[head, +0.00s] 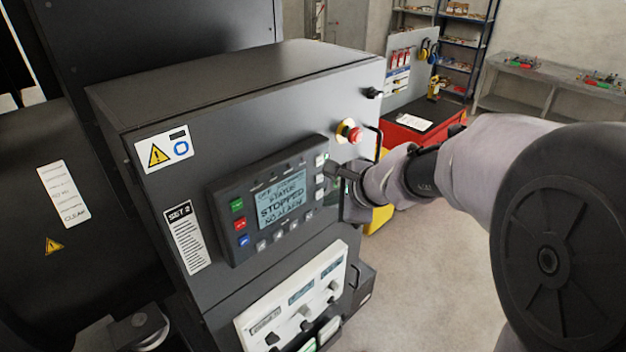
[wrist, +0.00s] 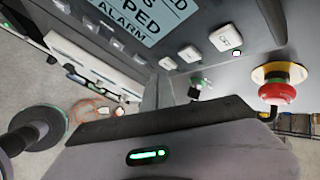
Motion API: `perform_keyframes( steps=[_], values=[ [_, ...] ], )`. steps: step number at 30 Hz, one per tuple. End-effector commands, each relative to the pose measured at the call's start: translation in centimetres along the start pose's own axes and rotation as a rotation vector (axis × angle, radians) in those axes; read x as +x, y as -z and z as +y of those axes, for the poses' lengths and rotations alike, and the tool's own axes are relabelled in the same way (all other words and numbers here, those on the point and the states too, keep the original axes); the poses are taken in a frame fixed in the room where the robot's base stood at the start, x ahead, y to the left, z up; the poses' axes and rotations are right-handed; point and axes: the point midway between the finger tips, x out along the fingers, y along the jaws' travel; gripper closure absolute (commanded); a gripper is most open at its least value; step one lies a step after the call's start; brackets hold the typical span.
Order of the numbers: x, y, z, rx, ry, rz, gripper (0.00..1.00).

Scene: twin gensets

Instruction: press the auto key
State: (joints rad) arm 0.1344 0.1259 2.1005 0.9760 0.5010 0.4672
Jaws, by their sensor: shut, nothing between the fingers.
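The controller panel (head: 273,197) is on the upper front of the grey cabinet. Its screen (head: 280,201) reads STOPPED and NO ALARM. Green (head: 237,204), red (head: 240,223) and blue (head: 243,240) keys run down its left side. White keys (head: 320,178) run down its right side, with more along the bottom; their legends are too small to read, so I cannot tell which is the auto key. My gripper (head: 333,168) is shut and empty, close to the right-hand keys; contact cannot be told. The wrist view shows white keys (wrist: 226,38) and part of the screen (wrist: 140,18).
A red emergency stop (head: 354,134) on a yellow base sits just above my gripper; the wrist view shows it at right (wrist: 278,92). A black knob (head: 373,93) and a door handle are nearby. A white lower panel (head: 292,303) is below.

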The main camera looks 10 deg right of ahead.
Motion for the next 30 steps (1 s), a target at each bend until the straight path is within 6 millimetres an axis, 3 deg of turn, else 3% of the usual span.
perform_keyframes(
  steps=[30],
  values=[
    [0.61,-0.52,-0.48,0.0,0.0,-0.001,1.0]
  ],
)
